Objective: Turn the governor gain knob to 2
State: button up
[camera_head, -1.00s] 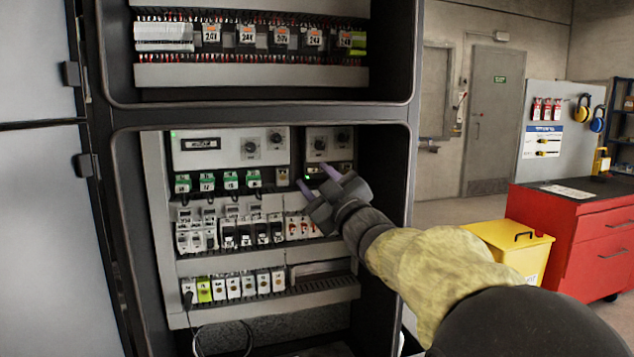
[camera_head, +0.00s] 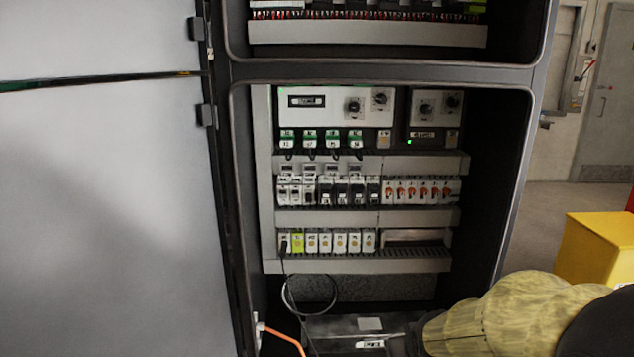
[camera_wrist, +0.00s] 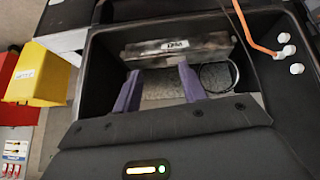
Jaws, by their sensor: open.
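Several black round knobs show in the head view on the top row of the cabinet's lower bay. Two are on the wide white module (camera_head: 330,122), a lower-left knob (camera_head: 354,106) and an upper-right knob (camera_head: 380,98). Two more are on the smaller right module (camera_head: 437,94), a left knob (camera_head: 426,108) and a right knob (camera_head: 452,101). Their labels and settings are too small to read, so I cannot tell which is the governor gain knob. My gripper (camera_wrist: 160,84) is open and empty in the wrist view, over the cabinet's floor, apart from the knobs.
Below the modules are rows of breakers (camera_head: 345,192) and terminal blocks (camera_head: 335,241). A looped black cable (camera_head: 310,296) and an orange cable (camera_head: 285,338) hang low. The grey cabinet door (camera_head: 110,200) stands open at left. A yellow bin (camera_head: 597,248) is at right.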

jog(key=s+a+f+m+g, duration=0.1)
jog(key=s+f+g, duration=0.15)
jog(key=s, duration=0.25)
jog(key=s+a+f+g, duration=0.2)
jog(key=s+f, duration=0.2)
jog(key=s, duration=0.2)
jog(key=w+p+v, duration=0.3)
jog(key=p+v, duration=1.1)
jog(key=w+d+r+p+v, duration=0.1)
jog(key=w+p+v, duration=0.2)
jog(key=p+v, duration=1.1)
jog(key=shift+w+d+r+y, duration=0.3)
jog(key=shift+w+d+r, duration=0.1)
jog(key=shift+w+d, duration=0.1)
jog(key=shift+c, duration=0.6)
jog(key=shift+d, duration=0.1)
